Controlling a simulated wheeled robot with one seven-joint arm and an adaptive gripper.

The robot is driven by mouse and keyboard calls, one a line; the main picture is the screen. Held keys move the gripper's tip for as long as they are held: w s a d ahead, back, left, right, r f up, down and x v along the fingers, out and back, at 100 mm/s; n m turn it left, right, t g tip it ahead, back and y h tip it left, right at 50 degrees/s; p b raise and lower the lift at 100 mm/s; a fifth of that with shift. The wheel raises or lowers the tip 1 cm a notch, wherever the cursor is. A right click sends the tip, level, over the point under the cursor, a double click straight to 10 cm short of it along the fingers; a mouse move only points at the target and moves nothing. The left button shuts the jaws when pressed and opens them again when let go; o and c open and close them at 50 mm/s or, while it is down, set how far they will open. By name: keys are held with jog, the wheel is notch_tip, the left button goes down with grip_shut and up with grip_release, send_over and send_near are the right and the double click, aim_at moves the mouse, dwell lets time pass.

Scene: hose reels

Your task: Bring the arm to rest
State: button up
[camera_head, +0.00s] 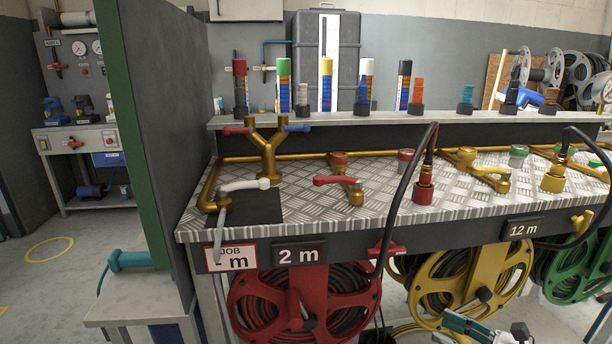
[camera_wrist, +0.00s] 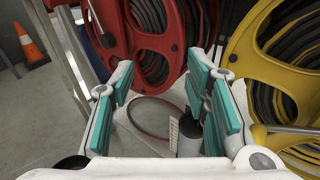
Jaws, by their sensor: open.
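My gripper (camera_wrist: 163,92) is open in the wrist view, its teal-padded fingers wide apart with nothing held between them. Beyond and below the fingers show the floor, a thin hose loop and a dark grey cylinder with a pale tag (camera_wrist: 189,135). In the head view, teal and white parts of my gripper (camera_head: 468,324) show at the bottom edge, low in front of the yellow hose reel (camera_head: 446,268). The rest of the arm is mostly out of frame.
The metal-topped bench (camera_head: 305,203) carries brass pipes, valves and couplings. Under it hang the red reel (camera_head: 262,307), the yellow reel and a green reel (camera_head: 546,282), close to my gripper. A grey partition (camera_head: 165,120) and a low stool (camera_head: 130,308) stand left. An orange cone (camera_wrist: 30,45) stands on open floor.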

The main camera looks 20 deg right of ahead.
jog(key=w+a+r+n+g+y, duration=0.3)
jog(key=a+r+n+g+y, duration=0.2)
jog(key=a+r+n+g, duration=0.55)
jog(key=s+a+r+n+g+h, duration=0.3)
jog(key=s+a+r+n, duration=0.2)
jog(key=a+n, duration=0.25)
jog(key=s+a+r+n+g+h, duration=0.35)
jog(key=s+a+n, duration=0.2)
jog(key=a, duration=0.35)
jog(key=s+r+n+t+h, duration=0.2)
jog(key=s+r+n+h, duration=0.25)
jog(key=s+n, duration=0.35)
notch_tip(320, 180, up, 27)
jog(key=t+h+p, duration=0.1)
jog(key=t+p, duration=0.3)
jog(key=p, duration=2.2)
jog(key=shift+s+d+r, duration=0.15)
jog(key=shift+s, duration=0.1)
jog(key=shift+d, duration=0.1)
